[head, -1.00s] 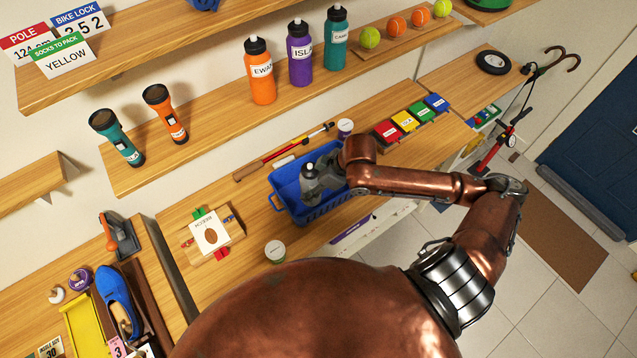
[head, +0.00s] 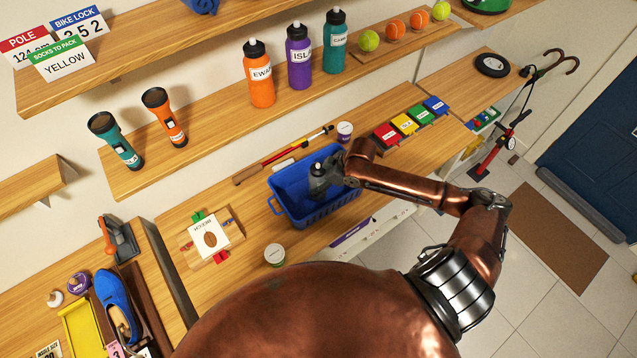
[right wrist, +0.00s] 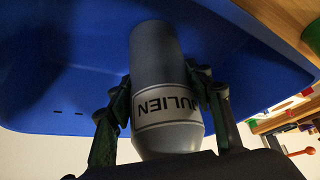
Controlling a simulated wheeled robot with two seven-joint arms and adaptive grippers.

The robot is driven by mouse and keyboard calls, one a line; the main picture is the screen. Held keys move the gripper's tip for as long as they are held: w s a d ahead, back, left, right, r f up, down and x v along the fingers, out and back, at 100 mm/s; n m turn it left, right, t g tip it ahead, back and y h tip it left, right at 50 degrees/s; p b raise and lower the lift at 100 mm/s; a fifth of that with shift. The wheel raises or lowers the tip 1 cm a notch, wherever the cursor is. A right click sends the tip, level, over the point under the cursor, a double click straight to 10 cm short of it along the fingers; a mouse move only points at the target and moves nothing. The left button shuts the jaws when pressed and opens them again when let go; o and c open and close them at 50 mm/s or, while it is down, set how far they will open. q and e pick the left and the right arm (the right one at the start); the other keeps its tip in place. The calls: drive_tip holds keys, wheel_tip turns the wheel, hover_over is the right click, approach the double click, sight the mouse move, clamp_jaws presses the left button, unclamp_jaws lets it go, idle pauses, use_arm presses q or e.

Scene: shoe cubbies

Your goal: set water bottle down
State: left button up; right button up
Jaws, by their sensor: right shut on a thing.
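A grey water bottle (head: 318,184) with a black cap stands roughly upright inside the blue basket (head: 318,213), in the head view. The right wrist view shows the bottle (right wrist: 154,55) close up, with a white label reading JULIEN. My right gripper (head: 327,177) is shut on the bottle, with a finger on each side of it. The blue basket wall (right wrist: 60,75) fills much of the wrist view behind the bottle. Whether the bottle's base touches the basket floor is hidden. My left gripper is not in view.
Orange (head: 260,80), purple (head: 299,62) and teal (head: 335,45) bottles stand on the shelf above. A pole (head: 285,153) lies behind the basket. A white jar (head: 345,131) stands behind it and another jar (head: 274,254) in front. Coloured boxes (head: 405,123) lie to the right.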

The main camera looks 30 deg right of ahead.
drive_tip(key=shift+r, duration=0.1)
drive_tip(key=o, duration=1.7)
drive_tip(key=p+v, duration=0.1)
drive_tip(key=v, duration=1.1)
